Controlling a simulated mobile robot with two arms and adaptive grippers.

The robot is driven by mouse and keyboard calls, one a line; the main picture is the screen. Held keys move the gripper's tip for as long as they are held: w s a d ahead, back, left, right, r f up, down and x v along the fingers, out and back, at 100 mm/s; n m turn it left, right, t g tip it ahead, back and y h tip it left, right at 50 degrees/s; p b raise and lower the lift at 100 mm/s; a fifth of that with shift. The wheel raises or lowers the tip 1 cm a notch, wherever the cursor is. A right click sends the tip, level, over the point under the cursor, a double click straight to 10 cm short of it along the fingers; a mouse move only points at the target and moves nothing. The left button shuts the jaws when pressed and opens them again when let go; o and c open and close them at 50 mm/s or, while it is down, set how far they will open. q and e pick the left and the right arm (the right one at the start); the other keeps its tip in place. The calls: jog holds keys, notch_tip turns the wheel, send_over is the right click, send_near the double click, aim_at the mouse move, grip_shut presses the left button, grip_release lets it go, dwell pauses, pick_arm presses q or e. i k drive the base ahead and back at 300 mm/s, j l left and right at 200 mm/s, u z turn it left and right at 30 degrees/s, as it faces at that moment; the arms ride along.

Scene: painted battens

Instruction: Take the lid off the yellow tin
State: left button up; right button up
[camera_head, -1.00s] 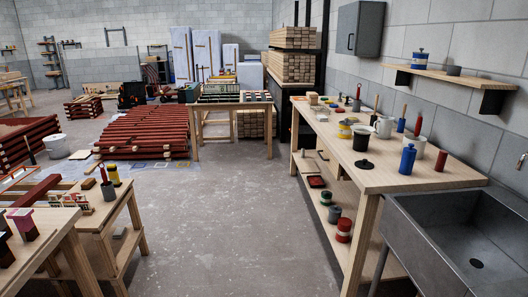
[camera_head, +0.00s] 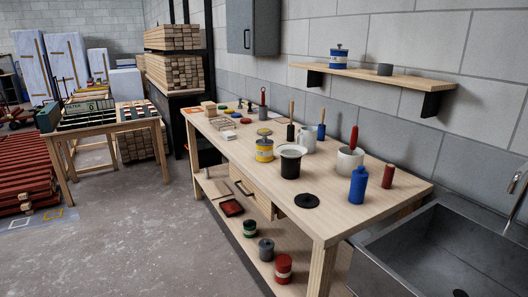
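The yellow tin (camera_head: 264,150) stands upright on the long wooden workbench (camera_head: 330,228) that runs along the wall. It has a yellow band and a greyish lid (camera_head: 265,132) with a raised top, which sits on it. A black pot with a pale rim (camera_head: 290,165) stands close in front and to its right. Neither of my grippers is in the picture.
A blue bottle (camera_head: 358,186), a black disc (camera_head: 306,201), a white pot (camera_head: 349,161) and brushes share the bench top. A grey sink (camera_head: 440,255) adjoins the near right. A blue-and-white tin (camera_head: 338,58) stands on the wall shelf. The floor (camera_head: 150,230) left of the bench is clear.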

aim_at(264, 141)
jog(key=z, duration=0.25)
jog(key=i+j+z, duration=0.3)
jog(key=z, duration=0.15)
jog(key=i+j+z, duration=0.25)
jog(key=j+z, duration=0.2)
jog(key=j, duration=0.1)
